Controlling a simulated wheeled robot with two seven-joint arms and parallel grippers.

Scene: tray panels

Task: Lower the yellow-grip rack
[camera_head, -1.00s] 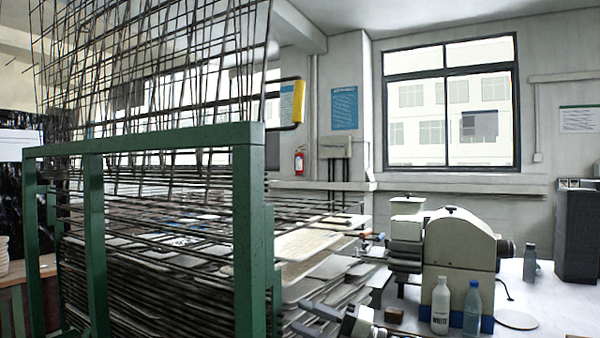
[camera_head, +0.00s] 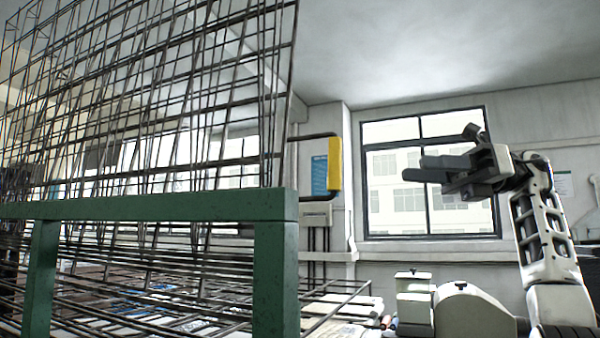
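The yellow grip (camera_head: 335,163) is an upright sleeve on a black bent handle, right of the green frame and left of the window. Tilted dark wire racks (camera_head: 150,100) stand raised above the green frame (camera_head: 275,250); which one carries the handle I cannot tell. More wire racks (camera_head: 90,290) lie stacked flat inside the frame. My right gripper (camera_head: 415,168) is raised in front of the window, to the right of the yellow grip and apart from it. Its dark fingers point left, look parted and hold nothing. My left gripper is not in view.
A cream machine (camera_head: 470,312) stands at the lower right, below my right arm. A blue notice (camera_head: 319,174) hangs on the wall behind the grip. Open air lies between the grip and my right gripper.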

